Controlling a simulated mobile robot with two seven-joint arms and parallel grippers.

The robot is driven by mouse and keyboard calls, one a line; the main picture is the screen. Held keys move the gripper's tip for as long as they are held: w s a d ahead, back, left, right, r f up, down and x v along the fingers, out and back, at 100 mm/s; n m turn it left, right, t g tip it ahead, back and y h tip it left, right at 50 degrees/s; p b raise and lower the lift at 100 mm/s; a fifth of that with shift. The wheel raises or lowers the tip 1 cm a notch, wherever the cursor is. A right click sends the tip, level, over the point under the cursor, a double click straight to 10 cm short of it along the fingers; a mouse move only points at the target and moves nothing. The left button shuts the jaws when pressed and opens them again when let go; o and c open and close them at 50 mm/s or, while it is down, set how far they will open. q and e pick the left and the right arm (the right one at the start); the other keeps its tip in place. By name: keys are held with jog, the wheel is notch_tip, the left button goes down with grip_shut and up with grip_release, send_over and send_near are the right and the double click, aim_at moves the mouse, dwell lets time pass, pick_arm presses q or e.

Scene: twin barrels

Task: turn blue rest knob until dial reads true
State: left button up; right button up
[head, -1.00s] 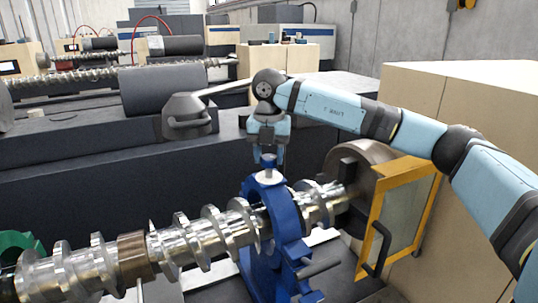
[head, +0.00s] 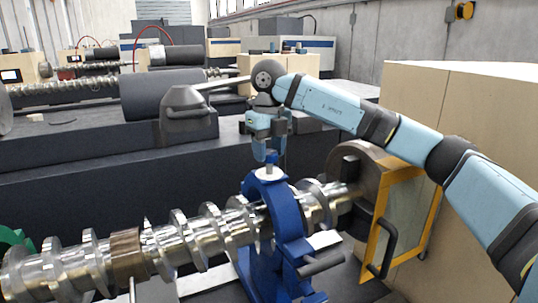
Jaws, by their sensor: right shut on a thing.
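The blue rest (head: 284,225) is an upright blue ring frame around the shiny screw shaft (head: 205,236). A small knob on a pale metal stem (head: 269,171) stands on top of the rest. My right gripper (head: 270,155) points down from above and is shut on the knob, which its fingers mostly hide. No dial face can be made out, so no reading can be told. My left gripper is not in view.
A yellow-framed guard door (head: 402,228) with a dark handle stands right of the rest, near the chuck (head: 345,180). A beige cabinet (head: 475,110) is at the right. A dark grey machine with a cylinder (head: 160,95) lies behind. A green part (head: 14,240) shows at the far left.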

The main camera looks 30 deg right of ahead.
aim_at(269, 151)
jog(key=shift+n+b, duration=0.35)
jog(key=shift+n, duration=1.05)
jog(key=o, duration=0.9)
jog(key=shift+r, duration=0.5)
notch_tip(269, 151, up, 13)
jog(key=shift+f, duration=0.1)
